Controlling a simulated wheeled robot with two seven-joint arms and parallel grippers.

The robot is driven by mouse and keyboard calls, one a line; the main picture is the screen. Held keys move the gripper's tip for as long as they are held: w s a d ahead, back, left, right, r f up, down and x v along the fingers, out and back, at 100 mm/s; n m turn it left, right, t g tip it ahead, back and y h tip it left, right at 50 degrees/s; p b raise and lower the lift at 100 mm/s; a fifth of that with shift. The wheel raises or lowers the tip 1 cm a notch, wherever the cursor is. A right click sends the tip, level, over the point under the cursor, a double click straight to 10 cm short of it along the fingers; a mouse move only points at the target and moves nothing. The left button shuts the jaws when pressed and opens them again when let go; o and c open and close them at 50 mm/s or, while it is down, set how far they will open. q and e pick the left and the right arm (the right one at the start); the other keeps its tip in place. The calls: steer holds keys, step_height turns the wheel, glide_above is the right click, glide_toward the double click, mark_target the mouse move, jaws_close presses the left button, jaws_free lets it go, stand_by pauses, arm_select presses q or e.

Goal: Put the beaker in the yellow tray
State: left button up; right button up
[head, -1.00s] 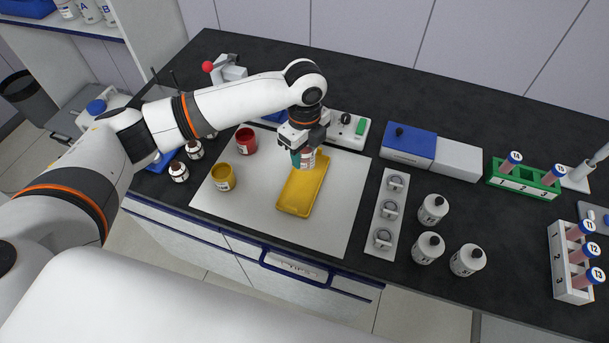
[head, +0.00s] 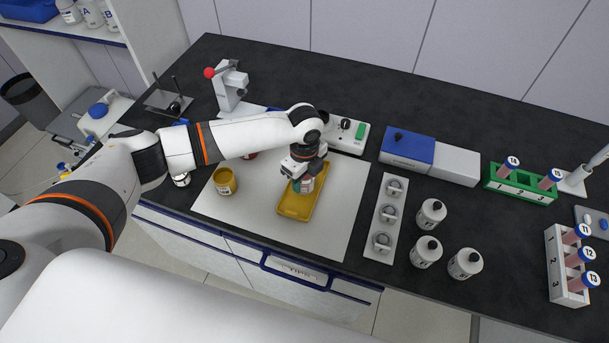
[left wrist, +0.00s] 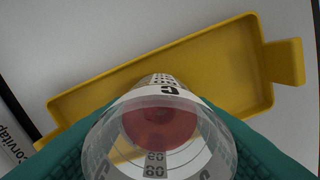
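The beaker (head: 309,184) is clear with dark markings and has red contents. It is held over the yellow tray (head: 292,209), near the tray's middle; I cannot tell whether it touches the tray floor. My left gripper (head: 301,187) is shut on it, with teal finger pads on both sides. In the left wrist view the beaker (left wrist: 160,135) is seen from above, with the tray (left wrist: 95,92) beyond it. The tray lies flat on a white mat and holds nothing else that I can see. My right gripper is not in view.
A yellow jar (head: 224,181) stands left of the tray, and a red jar (head: 250,155) is mostly hidden behind my arm. A white holder strip (head: 385,228) and several white bottles (head: 426,251) stand to the right. The mat (head: 338,216) is clear right of the tray.

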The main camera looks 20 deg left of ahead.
arm_select(q)
steer(key=o, duration=0.3)
steer(key=shift+r, duration=0.2)
step_height(320, 180, up, 12)
steer(key=b, duration=0.2)
stand_by(0.4)
